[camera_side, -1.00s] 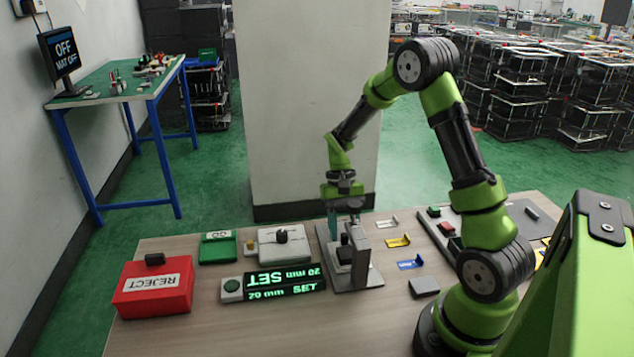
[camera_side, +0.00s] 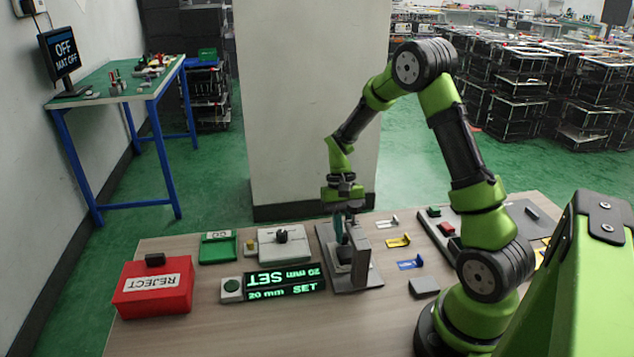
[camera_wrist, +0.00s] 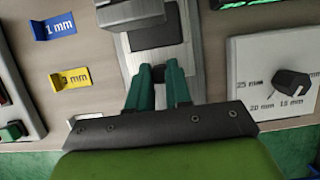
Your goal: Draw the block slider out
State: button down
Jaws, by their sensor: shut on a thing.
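The block slider fixture (camera_side: 368,277) is a grey base with an upright grey block, standing mid-table in the side view. In the wrist view the upright block (camera_wrist: 135,12) is at the top, with a dark pad (camera_wrist: 156,37) and light frame below it. My gripper (camera_side: 341,235) is down at the fixture, beside the upright block. In the wrist view its teal fingers (camera_wrist: 161,72) are close together at the lower edge of the dark pad. It is shut on the slider's dark knob, which the fingers mostly hide.
A lit "20 mm SET" display (camera_side: 285,283) and a white dial box (camera_side: 283,243) stand left of the fixture. A red REJECT box (camera_side: 152,288) is at far left. Blue (camera_side: 410,264) and yellow (camera_side: 398,241) tabs lie to the right, near a grey block (camera_side: 424,287).

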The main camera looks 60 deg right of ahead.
jog(key=w+d, duration=0.6)
jog(key=c, duration=1)
grip_release()
jog(key=shift+c, duration=0.2)
jog(key=v, duration=1.7)
